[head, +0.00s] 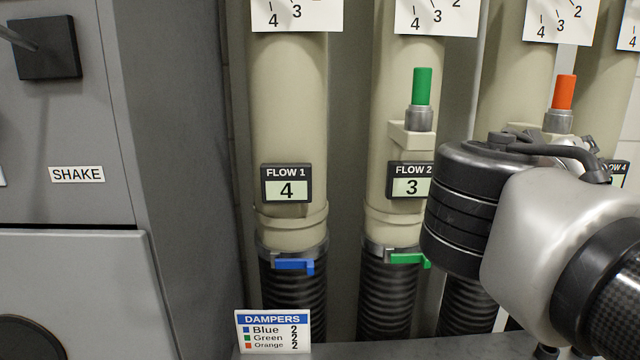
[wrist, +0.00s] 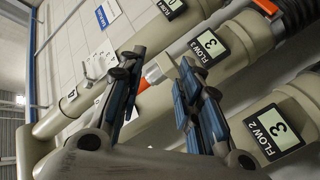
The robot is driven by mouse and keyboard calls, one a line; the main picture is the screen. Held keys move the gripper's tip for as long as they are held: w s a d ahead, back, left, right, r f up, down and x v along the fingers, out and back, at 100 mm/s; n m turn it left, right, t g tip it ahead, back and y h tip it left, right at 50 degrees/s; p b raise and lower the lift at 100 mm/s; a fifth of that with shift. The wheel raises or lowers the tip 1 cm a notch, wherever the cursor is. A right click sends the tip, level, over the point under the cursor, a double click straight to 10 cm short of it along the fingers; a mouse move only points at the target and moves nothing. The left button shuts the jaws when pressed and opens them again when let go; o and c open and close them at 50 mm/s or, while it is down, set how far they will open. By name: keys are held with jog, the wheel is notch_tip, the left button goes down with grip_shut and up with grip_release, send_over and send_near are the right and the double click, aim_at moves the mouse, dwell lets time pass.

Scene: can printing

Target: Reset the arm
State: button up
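My gripper (wrist: 157,68) is open in the wrist view, with its two blue-padded fingers apart. The orange handle (wrist: 143,87) and its grey collar (wrist: 157,69) show between the fingers; I cannot tell if either finger touches them. In the head view the orange handle (head: 563,92) stands upright above my wrist, and my arm fills the lower right.
Beige pipes stand side by side. The FLOW 1 display (head: 286,184) reads 4 and the FLOW 2 display (head: 410,182) reads 3. The FLOW 3 display (wrist: 207,46) reads 3. A green handle (head: 422,87) stands left of my wrist. A DAMPERS card (head: 272,331) stands at the bottom.

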jog(key=s+a+f+n+g+y, duration=0.1)
jog(key=s+f+g+y, duration=0.2)
jog(key=f, duration=0.6)
jog(key=s+a+f+g+y, duration=0.1)
jog(key=s+a+f+y, duration=0.2)
jog(key=f, duration=0.6)
jog(key=s+a+f+g+y, duration=0.1)
jog(key=s+a+f+y, duration=0.2)
jog(key=f, duration=0.4)
jog(key=s+a+f+n+g+y, duration=0.1)
jog(key=s+a+f+y, duration=0.3)
jog(key=s+a+f, duration=0.2)
jog(key=shift+s+a+f, duration=0.3)
jog(key=shift+a+f, duration=0.5)
jog(key=shift+a, duration=0.35)
